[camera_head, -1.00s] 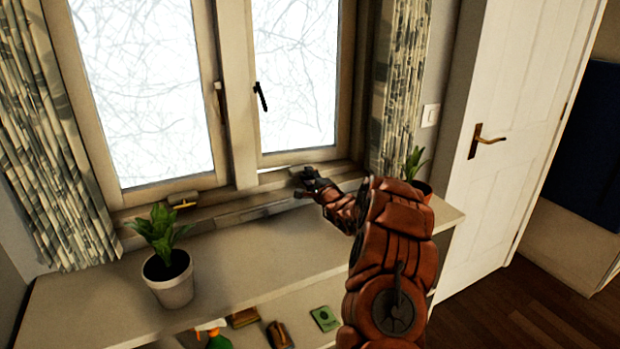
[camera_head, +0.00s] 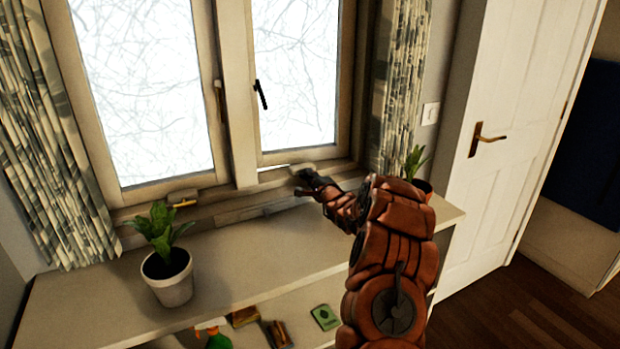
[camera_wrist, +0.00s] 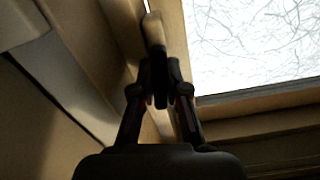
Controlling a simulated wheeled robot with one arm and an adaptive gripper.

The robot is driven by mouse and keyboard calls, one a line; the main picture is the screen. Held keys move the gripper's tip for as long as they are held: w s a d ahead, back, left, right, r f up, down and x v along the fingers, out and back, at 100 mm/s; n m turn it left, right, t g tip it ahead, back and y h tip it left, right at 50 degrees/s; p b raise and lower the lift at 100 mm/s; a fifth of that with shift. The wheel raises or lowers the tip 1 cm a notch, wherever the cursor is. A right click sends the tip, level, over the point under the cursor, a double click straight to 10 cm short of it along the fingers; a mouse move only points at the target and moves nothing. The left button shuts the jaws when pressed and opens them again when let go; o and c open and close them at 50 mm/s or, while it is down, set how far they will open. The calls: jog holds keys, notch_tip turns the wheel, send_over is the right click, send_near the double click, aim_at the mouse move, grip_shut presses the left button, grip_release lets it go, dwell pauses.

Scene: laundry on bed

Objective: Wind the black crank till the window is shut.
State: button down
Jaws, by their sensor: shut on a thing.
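My gripper (camera_head: 307,182) is at the sill under the right window sash (camera_head: 296,80). In the wrist view my gripper (camera_wrist: 160,92) has its two fingers closed on a dark piece, the black crank (camera_wrist: 159,76). A pale crank housing (camera_wrist: 153,30) shows just beyond it. In the head view my fingers largely hide the crank. A thin bright strip shows along the bottom of the right sash, so it looks slightly open. A black handle (camera_head: 261,95) hangs tilted on that sash's left side.
A potted plant (camera_head: 168,262) stands on the shelf top (camera_head: 100,290) at left; another plant (camera_head: 416,162) is behind my arm at right. A brass-handled crank (camera_head: 183,201) sits under the left sash. Curtains hang on both sides. The middle shelf top is clear.

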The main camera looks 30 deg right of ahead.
jog(key=shift+a+f+b, duration=0.1)
jog(key=shift+f+b, duration=0.05)
jog(key=shift+b, duration=0.55)
jog(key=shift+f+m+b, duration=0.2)
jog(key=shift+m+b, duration=0.2)
jog(key=shift+b, duration=1.15)
jog(key=m+b, duration=0.1)
jog(key=b, duration=0.1)
jog(key=shift+b, duration=0.4)
jog(key=shift+b, duration=0.4)
